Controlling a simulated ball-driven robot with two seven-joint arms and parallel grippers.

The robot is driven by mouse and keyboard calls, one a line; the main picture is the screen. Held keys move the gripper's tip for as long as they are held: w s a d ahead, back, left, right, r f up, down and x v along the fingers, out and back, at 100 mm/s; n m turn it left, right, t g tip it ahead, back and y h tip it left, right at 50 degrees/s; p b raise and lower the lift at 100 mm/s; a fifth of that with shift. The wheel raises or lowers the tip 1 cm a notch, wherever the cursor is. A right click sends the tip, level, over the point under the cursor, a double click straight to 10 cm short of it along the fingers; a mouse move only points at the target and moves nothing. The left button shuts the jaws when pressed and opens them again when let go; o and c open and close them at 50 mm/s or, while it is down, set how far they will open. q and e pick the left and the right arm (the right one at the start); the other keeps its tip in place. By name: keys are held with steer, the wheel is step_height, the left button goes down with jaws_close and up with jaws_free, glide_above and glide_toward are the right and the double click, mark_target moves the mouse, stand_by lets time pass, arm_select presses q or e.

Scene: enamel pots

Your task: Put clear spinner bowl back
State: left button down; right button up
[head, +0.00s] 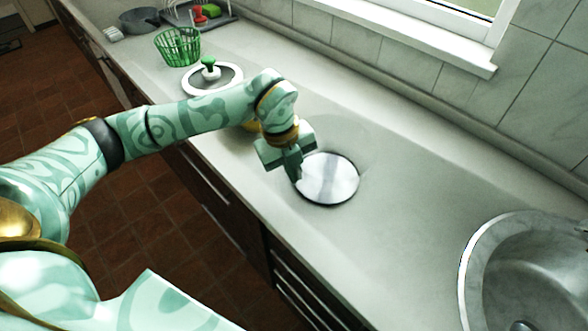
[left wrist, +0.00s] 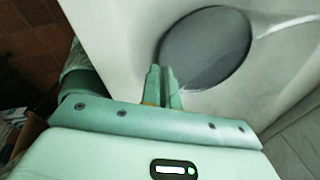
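The clear spinner bowl (head: 345,150) is hard to make out; faint edges and glints show around a round grey disc (head: 330,180) on the counter. The disc also shows in the left wrist view (left wrist: 207,48), with pale streaks of the bowl beside it. My left gripper (head: 297,174) points down at the left side of the disc. Its fingers (left wrist: 163,72) are close together and appear shut on the bowl's thin wall. The green spinner basket (head: 178,47) and the white-rimmed lid with a green knob (head: 210,72) stand farther back along the counter.
A steel sink (head: 520,265) is at the right. A grey pot (head: 139,20) and a rack with red and green things (head: 203,14) are at the far end. The counter right of the disc is clear.

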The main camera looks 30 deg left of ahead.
arm_select(q)
steer(key=c, duration=1.7)
jaws_free()
steer(key=r+p, duration=0.1)
steer(key=r, duration=0.3)
steer(key=a+r+p, duration=0.1)
steer(key=r, duration=0.3)
steer(key=a+r, duration=0.1)
steer(key=r, duration=0.3)
steer(key=shift+s+a+p, duration=0.1)
steer(key=shift+s+p, duration=0.3)
steer(key=shift+f, duration=0.1)
